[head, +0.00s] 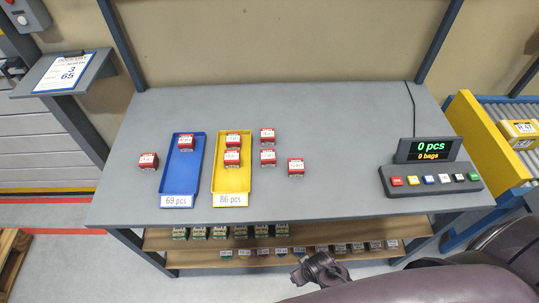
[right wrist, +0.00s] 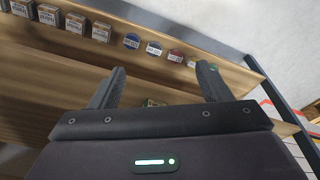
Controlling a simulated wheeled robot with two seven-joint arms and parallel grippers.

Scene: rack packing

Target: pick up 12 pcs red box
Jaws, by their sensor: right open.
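Several red boxes with white labels are on the grey table. One red box (head: 186,143) is in the blue tray (head: 179,185), and two, including this red box (head: 232,159), are in the yellow tray (head: 231,186). Another red box (head: 149,160) lies left of the blue tray. Three more, including this red box (head: 296,167), lie right of the yellow tray. My right gripper (head: 318,266) is low in front of the table, near the shelf below. In the right wrist view its fingers (right wrist: 158,85) are apart with nothing between them. My left gripper is not in view.
The shelf (head: 160,243) under the table holds several small boxes and round items. A counter display (head: 430,149) reading 0 pcs and a button panel stand at the table's right. A roller conveyor (head: 495,110) is far right. The table (head: 340,125) is clear between boxes and panel.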

